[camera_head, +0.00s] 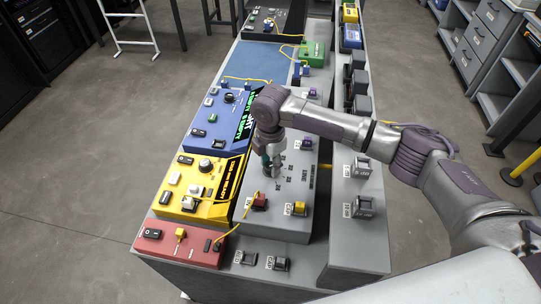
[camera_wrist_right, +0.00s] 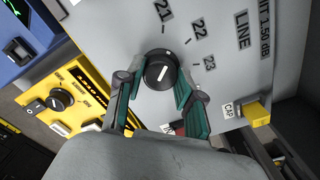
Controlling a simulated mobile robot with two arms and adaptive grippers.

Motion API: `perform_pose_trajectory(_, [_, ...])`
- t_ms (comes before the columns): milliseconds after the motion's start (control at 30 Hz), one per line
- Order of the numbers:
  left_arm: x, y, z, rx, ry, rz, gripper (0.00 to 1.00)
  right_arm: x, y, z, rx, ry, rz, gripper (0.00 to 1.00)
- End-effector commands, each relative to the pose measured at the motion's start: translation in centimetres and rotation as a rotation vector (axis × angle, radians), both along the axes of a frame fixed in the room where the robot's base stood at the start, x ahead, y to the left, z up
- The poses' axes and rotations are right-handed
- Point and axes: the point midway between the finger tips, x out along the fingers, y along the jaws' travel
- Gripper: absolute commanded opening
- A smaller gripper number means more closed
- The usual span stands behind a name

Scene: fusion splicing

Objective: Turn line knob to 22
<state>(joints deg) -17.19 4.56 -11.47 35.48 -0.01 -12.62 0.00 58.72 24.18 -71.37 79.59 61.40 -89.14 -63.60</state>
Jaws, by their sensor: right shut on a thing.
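The line knob (camera_wrist_right: 160,71) is a round black dial with a short white mark, on a grey panel (camera_wrist_right: 235,80) with the labels 21, 22, 23 and LINE in the right wrist view. The mark leans up and right; which number it points at exactly is hard to tell. My right gripper (camera_wrist_right: 155,84) has one green-padded finger on each side of the knob and is shut on it. In the head view, my right gripper (camera_head: 270,166) comes down over the grey panel (camera_head: 291,222) and hides the knob. My left gripper is not in view.
A yellow unit (camera_head: 194,212) with a dial and display, a blue unit (camera_head: 214,133) and a red unit (camera_head: 163,246) stand left of the panel. Capped ports, one with a yellow cap (camera_wrist_right: 257,112), sit near the knob. Yellow cables cross between units.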

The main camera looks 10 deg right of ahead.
Motion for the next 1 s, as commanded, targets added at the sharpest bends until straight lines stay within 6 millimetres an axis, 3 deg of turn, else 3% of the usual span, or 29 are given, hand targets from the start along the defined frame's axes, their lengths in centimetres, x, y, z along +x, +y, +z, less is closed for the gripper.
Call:
perform_pose_trajectory(100, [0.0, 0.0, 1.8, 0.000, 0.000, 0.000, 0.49, -0.1, 0.0, 0.5, 0.001, 0.004, -0.090, 0.02])
perform_pose_trajectory(400, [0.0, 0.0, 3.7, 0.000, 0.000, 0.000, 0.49, 0.0, 0.0, 0.2, -0.001, 0.002, -0.268, 0.02])
perform_pose_trajectory(1000, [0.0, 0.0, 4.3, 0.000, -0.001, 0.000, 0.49, 0.1, -0.1, 0.0, -0.001, -0.002, -0.346, 0.02])
